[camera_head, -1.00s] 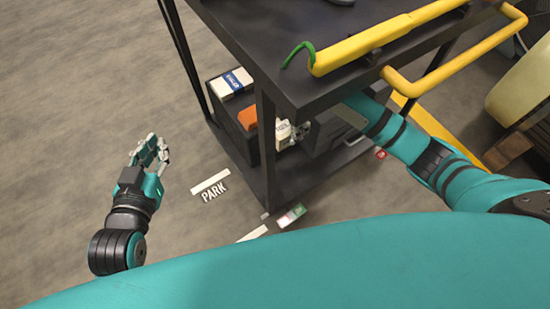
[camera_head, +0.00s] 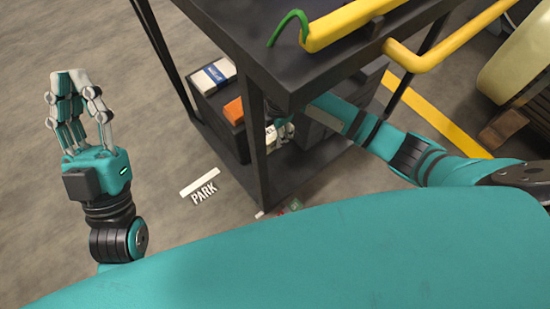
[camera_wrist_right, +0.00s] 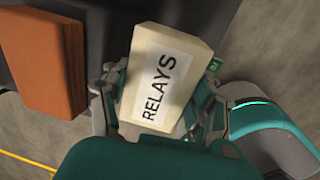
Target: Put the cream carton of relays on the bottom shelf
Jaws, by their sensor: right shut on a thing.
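The cream carton labelled RELAYS (camera_wrist_right: 165,78) fills the middle of the right wrist view. My right gripper (camera_wrist_right: 158,92) is shut on it, with a finger on each side. In the head view the carton (camera_head: 276,136) shows in part behind the cart's front post, in the space over the bottom shelf (camera_head: 302,168). I cannot tell whether it touches the shelf. My right gripper (camera_head: 287,128) is partly hidden there by the post and top shelf. My left gripper (camera_head: 80,90) is open and empty over the floor, left of the cart.
An orange carton (camera_head: 234,111) and a white-and-blue carton (camera_head: 212,75) sit on a dark box at the bottom shelf's left. Another dark box (camera_head: 317,125) stands to the right. The top shelf (camera_head: 262,62) and the post (camera_head: 253,135) enclose the space.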

